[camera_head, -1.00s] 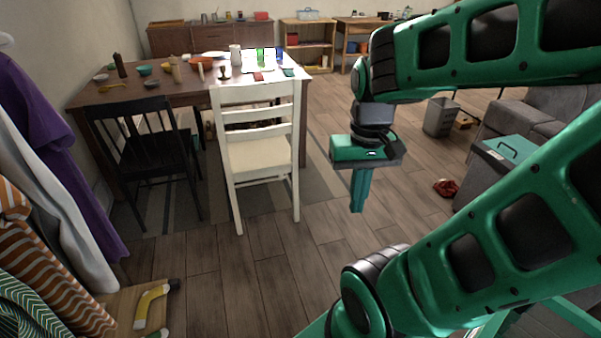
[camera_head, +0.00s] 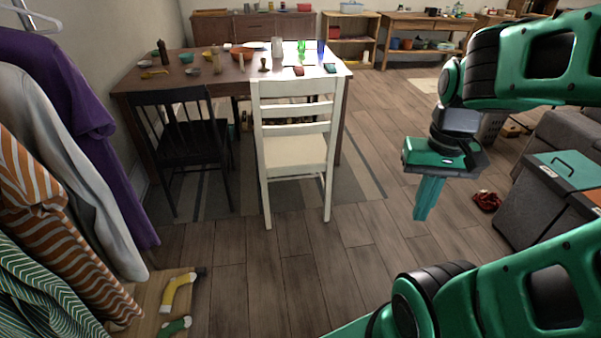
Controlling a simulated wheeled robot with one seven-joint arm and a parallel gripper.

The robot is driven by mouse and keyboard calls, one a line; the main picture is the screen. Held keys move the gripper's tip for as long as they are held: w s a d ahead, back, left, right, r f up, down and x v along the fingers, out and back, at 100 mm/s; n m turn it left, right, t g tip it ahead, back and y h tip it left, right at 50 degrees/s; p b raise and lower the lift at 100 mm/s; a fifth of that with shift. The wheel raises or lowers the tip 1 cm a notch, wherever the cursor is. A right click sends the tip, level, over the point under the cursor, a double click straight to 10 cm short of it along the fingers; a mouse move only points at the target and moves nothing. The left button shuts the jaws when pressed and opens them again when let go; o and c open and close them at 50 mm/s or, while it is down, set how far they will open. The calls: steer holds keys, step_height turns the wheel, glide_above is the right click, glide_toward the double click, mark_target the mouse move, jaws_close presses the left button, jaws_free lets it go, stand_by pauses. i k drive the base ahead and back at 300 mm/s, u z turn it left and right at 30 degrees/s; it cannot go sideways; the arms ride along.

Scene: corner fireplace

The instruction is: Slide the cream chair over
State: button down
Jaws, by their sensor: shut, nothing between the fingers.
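The cream chair (camera_head: 296,153) stands upright near the middle of the view, its ladder back towards me and its seat facing the dining table (camera_head: 215,78). My gripper (camera_head: 422,214) hangs to the right of the chair, pointing down above the wooden floor. Its teal fingers are shut together with nothing between them. A gap of floor and rug shows between the gripper and the chair. The front part of the chair's seat is partly hidden behind its back slats.
A black chair (camera_head: 190,140) stands left of the cream chair. Hanging clothes (camera_head: 75,150) line the left edge. Grey boxes (camera_head: 545,205) and a red cloth (camera_head: 487,201) are at the right. Bare floor (camera_head: 290,265) lies in front of the cream chair.

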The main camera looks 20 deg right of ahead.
mark_target(283, 150)
steer(key=i, duration=0.95)
steer(key=u, duration=0.1)
